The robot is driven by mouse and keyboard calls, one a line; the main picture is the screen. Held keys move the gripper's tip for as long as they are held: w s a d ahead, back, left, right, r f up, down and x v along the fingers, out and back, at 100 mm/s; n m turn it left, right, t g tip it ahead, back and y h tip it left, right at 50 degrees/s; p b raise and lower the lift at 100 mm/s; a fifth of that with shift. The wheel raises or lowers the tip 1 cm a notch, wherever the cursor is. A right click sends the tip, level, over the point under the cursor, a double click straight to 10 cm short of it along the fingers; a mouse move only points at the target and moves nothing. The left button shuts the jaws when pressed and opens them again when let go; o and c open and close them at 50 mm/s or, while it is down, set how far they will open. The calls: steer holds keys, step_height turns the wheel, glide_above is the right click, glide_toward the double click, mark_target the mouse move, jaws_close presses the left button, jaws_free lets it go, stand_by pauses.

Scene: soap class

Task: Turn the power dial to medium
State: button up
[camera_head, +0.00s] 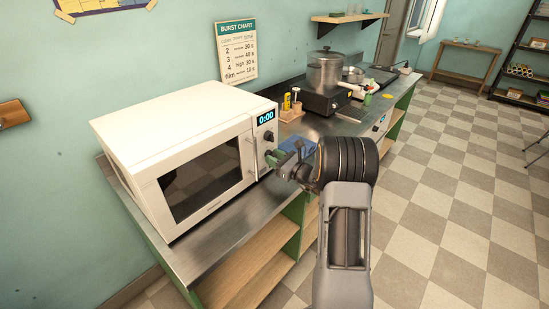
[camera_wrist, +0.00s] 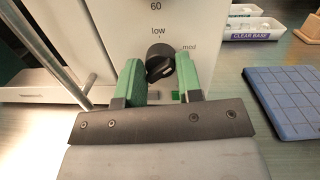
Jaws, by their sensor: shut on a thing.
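The white microwave (camera_head: 205,125) stands on the steel counter, its display (camera_head: 265,117) reading 0:00. In the wrist view a black power dial (camera_wrist: 158,58) sits on the white front panel, with "low" (camera_wrist: 158,31) printed above it and "med" (camera_wrist: 188,48) to its upper right. My gripper (camera_wrist: 159,74) has its green fingers on either side of this dial, shut on it. Which mark the dial points to I cannot tell for certain. In the head view my gripper (camera_head: 273,158) is at the lower control panel, and this dial is hidden there.
An upper dial (camera_head: 268,136) is above my gripper, and the door handle (camera_head: 252,155) is close to its left. A blue pad (camera_wrist: 290,95) lies on the counter to the right, with labelled trays (camera_wrist: 250,28) behind it. A pot (camera_head: 325,70) stands farther back.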

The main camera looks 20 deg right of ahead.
steer(key=shift+r+m+p, duration=0.1)
steer(key=shift+m+p, duration=0.3)
steer(key=shift+m, duration=1.4)
steer(key=shift+h, duration=0.3)
steer(key=o, duration=0.9)
steer(key=v, duration=0.4)
steer(key=b+v, duration=0.1)
steer(key=v, duration=0.9)
steer(key=shift+f, duration=0.25)
steer(key=shift+w, duration=0.1)
